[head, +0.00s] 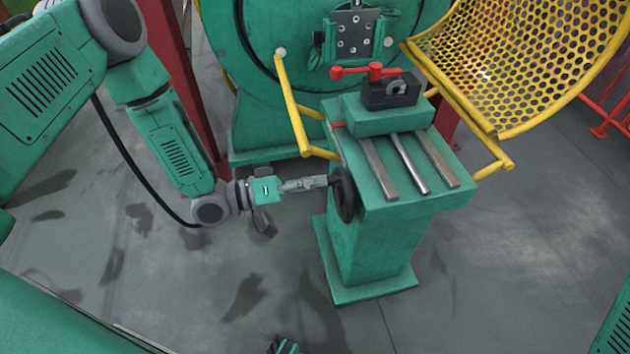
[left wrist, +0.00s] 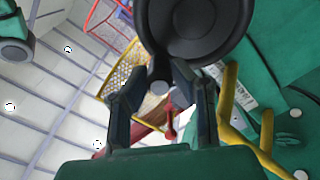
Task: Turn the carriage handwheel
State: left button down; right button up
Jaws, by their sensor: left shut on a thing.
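The carriage handwheel (head: 345,196) is a dark, round wheel on the left side of the green carriage pedestal, seen nearly edge-on in the head view. In the left wrist view the handwheel (left wrist: 197,28) is a large black disc at the top. My left gripper (head: 322,182) reaches it from the left. The exact finger contact is partly hidden.
The green pedestal (head: 375,245) carries metal rails (head: 408,163) and a block with a red handle (head: 375,71). A yellow bar (head: 291,105) stands close behind the wheel. A yellow mesh guard (head: 530,60) is at upper right. The floor left of the pedestal is clear.

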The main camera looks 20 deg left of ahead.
pick_arm(q)
jog(key=shift+w, duration=0.1)
jog(key=c, duration=1.6)
grip_release()
jog(key=shift+o, duration=1)
jog(key=shift+d, duration=0.1)
jog(key=v, duration=1.2)
jog(key=shift+d+f, duration=0.1)
jog(key=shift+d, duration=0.05)
